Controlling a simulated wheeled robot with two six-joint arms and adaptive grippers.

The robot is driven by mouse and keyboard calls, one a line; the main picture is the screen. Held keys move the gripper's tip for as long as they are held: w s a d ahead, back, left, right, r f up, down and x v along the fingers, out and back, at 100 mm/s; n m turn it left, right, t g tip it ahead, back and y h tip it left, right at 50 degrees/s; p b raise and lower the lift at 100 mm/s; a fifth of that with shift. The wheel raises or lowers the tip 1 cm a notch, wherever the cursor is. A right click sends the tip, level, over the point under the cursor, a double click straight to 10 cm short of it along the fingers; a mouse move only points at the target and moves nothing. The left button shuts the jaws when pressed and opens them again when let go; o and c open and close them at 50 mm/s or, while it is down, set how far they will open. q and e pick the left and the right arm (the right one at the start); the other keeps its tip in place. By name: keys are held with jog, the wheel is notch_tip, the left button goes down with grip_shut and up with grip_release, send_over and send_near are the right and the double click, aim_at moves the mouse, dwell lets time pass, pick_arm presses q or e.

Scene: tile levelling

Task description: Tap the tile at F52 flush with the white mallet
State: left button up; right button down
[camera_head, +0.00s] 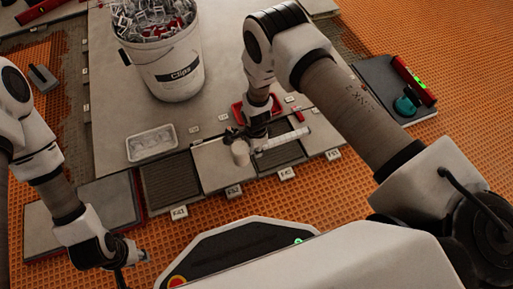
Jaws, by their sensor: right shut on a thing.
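The white mallet is in my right gripper (253,137). Its pale head (240,152) is over the light tile (217,169) behind the F52 tag (233,191), and a pale bar, perhaps its handle (285,140), extends right. I cannot tell whether the head touches the tile or whether the tile sits flush. My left gripper (128,262) is low at the left, over the orange mat and away from the tiles. Its fingers are too small and dark to read.
A white Clips bucket (175,75) stands on the large grey slab (220,85). A white tray (152,143) and a red tray (257,105) lie near the tile row. Dark ribbed gaps (170,182) flank the F52 tile. A red level (413,80) lies at right.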

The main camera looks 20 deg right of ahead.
notch_tip(320, 180, down, 6)
jog(key=b, duration=0.6)
jog(key=shift+f+b, duration=0.2)
jog(key=shift+b, duration=0.15)
notch_tip(320, 180, up, 7)
jog(key=p, duration=0.5)
jog(key=shift+f, duration=0.35)
jog(key=shift+r, duration=0.1)
